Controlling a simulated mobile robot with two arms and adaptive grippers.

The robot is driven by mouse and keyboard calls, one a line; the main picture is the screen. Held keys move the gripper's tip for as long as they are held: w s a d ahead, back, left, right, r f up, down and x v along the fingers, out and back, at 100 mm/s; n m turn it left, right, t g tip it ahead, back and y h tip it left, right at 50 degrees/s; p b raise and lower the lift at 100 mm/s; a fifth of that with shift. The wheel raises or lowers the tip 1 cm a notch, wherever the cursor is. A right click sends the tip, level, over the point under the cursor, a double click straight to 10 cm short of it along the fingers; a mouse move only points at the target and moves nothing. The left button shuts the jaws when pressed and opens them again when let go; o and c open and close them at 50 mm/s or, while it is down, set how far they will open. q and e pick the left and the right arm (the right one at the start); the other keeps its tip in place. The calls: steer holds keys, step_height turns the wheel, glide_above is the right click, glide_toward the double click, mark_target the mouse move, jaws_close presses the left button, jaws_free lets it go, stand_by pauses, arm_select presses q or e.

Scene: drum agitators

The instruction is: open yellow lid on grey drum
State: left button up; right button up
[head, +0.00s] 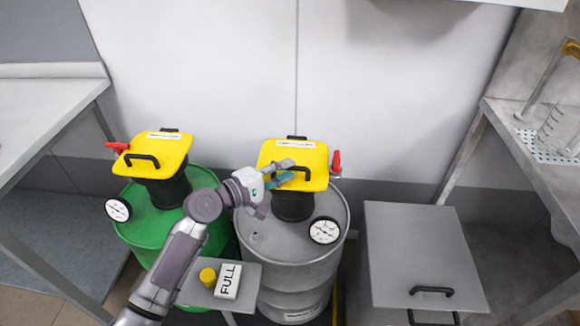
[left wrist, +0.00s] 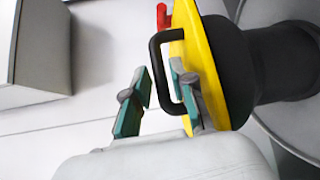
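The yellow lid (head: 308,155) lies closed on the black neck (head: 293,206) of the grey drum (head: 275,245). Its black handle (head: 290,172) stands up from the top, and a red lever (head: 336,163) is at its right side. My left gripper (head: 280,174) is at the handle, partly covering it. In the left wrist view the gripper (left wrist: 160,80) is open, with its teal-padded fingers apart. One finger is on the outer side of the handle (left wrist: 156,65); the other is close to the yellow lid (left wrist: 205,65), by the handle's opening. Contact cannot be told. My right gripper is out of view.
A green drum (head: 150,222) with another yellow lid (head: 155,150) stands at left. A small stand with a yellow button (head: 207,276) and a FULL sign (head: 228,281) is in front. A grey box (head: 415,250) and a bench with glassware (head: 557,125) are at right.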

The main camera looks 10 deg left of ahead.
arm_select(q)
steer(key=shift+x, duration=1.05)
steer(key=shift+f, duration=0.1)
jaws_close()
